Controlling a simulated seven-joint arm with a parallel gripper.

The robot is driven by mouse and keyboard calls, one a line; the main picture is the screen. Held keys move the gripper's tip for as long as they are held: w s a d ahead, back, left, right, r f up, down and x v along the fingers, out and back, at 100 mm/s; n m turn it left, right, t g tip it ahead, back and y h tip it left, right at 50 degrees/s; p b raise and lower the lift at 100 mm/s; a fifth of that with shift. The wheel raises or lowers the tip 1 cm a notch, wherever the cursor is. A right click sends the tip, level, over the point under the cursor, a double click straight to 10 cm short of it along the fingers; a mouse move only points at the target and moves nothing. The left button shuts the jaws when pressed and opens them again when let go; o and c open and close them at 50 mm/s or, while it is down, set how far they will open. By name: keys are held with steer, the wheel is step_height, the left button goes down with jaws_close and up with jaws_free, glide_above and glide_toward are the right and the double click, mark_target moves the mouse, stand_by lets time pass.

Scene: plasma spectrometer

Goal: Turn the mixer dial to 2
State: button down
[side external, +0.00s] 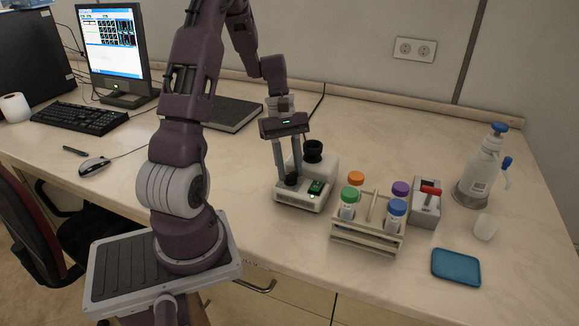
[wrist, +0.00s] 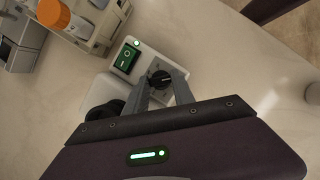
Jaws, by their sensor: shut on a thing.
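The mixer (side external: 322,168) is a small white machine with a black cup (side external: 313,151) on top. In the wrist view the dial (wrist: 160,79) sits between the fingertips of my gripper (wrist: 162,82), beside the green switch (wrist: 126,58). My gripper (side external: 292,176) points down and is shut on the dial. A pale mark shows on the dial, but its numbers are too small to read.
A wooden rack (side external: 367,240) with several colour-capped tubes stands just right of the mixer. A grey device with a red lever (side external: 428,200), a blue tray (side external: 456,267) and a wash bottle (side external: 483,172) are farther right. The table in front of the mixer is clear.

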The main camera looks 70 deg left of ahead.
steer(key=m, duration=0.2)
steer(key=m+g, duration=0.1)
steer(key=m, duration=0.1)
steer(key=shift+w+g+y, duration=0.2)
steer(key=shift+g+y, duration=0.1)
steer(key=m+g, duration=0.1)
steer(key=m, duration=0.3)
steer(key=shift+w+d+m+y, duration=0.1)
steer(key=shift+m+y, duration=0.2)
steer(key=shift+y, duration=0.1)
steer(key=m+g+y, duration=0.1)
steer(key=m, duration=0.3)
steer(key=shift+w+d+m, duration=0.1)
steer(key=shift+m, duration=0.2)
steer(key=m+y, duration=0.2)
steer(key=m, duration=0.2)
steer(key=shift+d+g, duration=0.15)
steer(key=shift+g, duration=0.25)
steer(key=shift+m, duration=0.3)
steer(key=c, duration=1.3)
jaws_free()
steer(key=shift+c, duration=0.2)
